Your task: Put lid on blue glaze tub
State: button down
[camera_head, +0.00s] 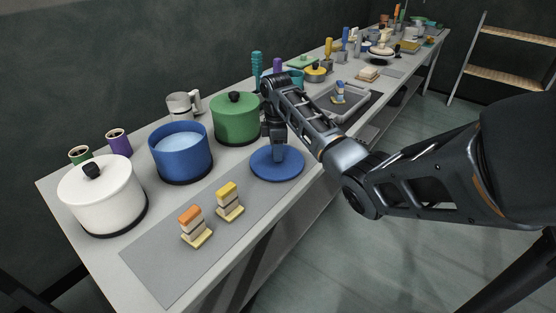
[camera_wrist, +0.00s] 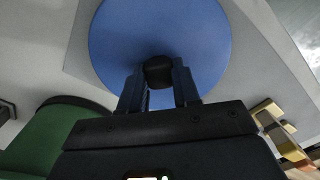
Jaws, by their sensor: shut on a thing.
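The blue glaze tub (camera_head: 181,158) stands open on the table, with pale blue glaze inside. The blue lid (camera_head: 268,172) is a flat disc to its right, near the table's front edge, and it fills the top of the wrist view (camera_wrist: 160,28). My gripper (camera_head: 277,152) points down over the lid's middle. In the wrist view my gripper (camera_wrist: 160,80) is shut on the lid's black knob (camera_wrist: 158,71). I cannot tell whether the lid rests on the table or is slightly raised.
A lidded green tub (camera_head: 236,122) stands right of the blue tub, behind my gripper. A lidded white tub (camera_head: 98,200) stands to its left. Stacked test pieces (camera_head: 195,228) and (camera_head: 229,203) sit on a grey mat (camera_head: 165,265). A grey tray (camera_head: 352,110) lies further right.

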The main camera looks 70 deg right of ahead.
jog(key=shift+r+p, duration=0.5)
jog(key=shift+p, duration=0.05)
dwell(0.6)
jog(key=shift+r+p, duration=1.65)
jog(key=shift+p, duration=0.15)
jog(key=shift+r, duration=6.2)
jog(key=w+a+f+n+b, duration=0.1)
jog(key=w+a+b, duration=0.2)
jog(key=w, duration=1)
jog(key=w+a+f+n+b, duration=0.1)
jog(key=w+a+f+b, duration=0.1)
jog(key=w+a, duration=0.8)
jog(key=shift+w+n+b, duration=0.4)
jog(key=shift+w+b, duration=0.45)
jog(key=shift+w, duration=0.85)
